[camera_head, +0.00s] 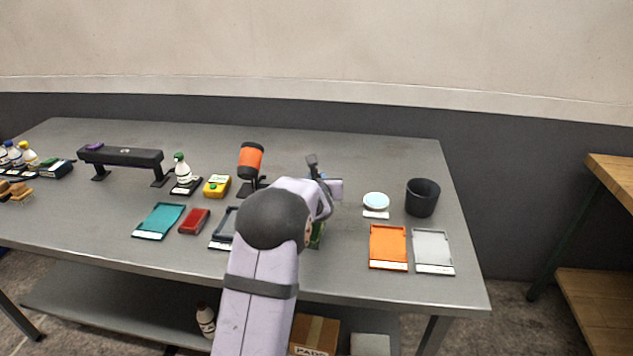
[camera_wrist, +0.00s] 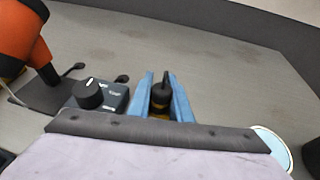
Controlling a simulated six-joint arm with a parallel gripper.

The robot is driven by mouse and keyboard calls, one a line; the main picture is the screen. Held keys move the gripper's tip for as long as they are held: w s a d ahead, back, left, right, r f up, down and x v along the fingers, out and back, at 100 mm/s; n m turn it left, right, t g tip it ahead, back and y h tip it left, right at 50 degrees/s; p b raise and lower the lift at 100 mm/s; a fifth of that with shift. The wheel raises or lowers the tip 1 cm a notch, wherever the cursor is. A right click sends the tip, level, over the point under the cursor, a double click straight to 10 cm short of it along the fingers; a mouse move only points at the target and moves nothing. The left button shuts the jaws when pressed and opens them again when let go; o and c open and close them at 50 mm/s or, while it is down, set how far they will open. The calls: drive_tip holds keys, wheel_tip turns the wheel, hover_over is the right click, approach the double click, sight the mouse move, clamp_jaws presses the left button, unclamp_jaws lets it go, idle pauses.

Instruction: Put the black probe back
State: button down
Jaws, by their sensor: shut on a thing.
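My gripper (camera_wrist: 162,90) is shut on the black probe (camera_wrist: 160,92) in the wrist view. The probe sits between the blue fingers, its thin dark tip pointing away from the wrist, with a yellowish band near its lower end. In the head view my gripper (camera_head: 316,172) is above the table's middle, mostly behind my own arm, and the probe cannot be made out clearly there. A dark box with a black knob (camera_wrist: 89,94) and small labels shows just left of the fingers in the wrist view. I cannot tell whether the probe touches anything.
On the grey table (camera_head: 350,145), an orange-and-black device (camera_head: 250,160) stands left of my gripper. A pale blue disc (camera_head: 376,201), a black cup (camera_head: 422,197), an orange tray (camera_head: 388,246) and a grey tray (camera_head: 432,251) are to the right. The table behind my gripper is clear.

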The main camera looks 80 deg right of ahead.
drive_tip(key=shift+f, duration=0.35)
drive_tip(key=shift+f, duration=0.15)
drive_tip(key=c, duration=1.6)
unclamp_jaws()
drive_tip(key=shift+r, duration=0.2)
drive_tip(key=b+v, duration=0.2)
drive_tip(key=v, duration=1)
drive_tip(key=shift+f, duration=0.1)
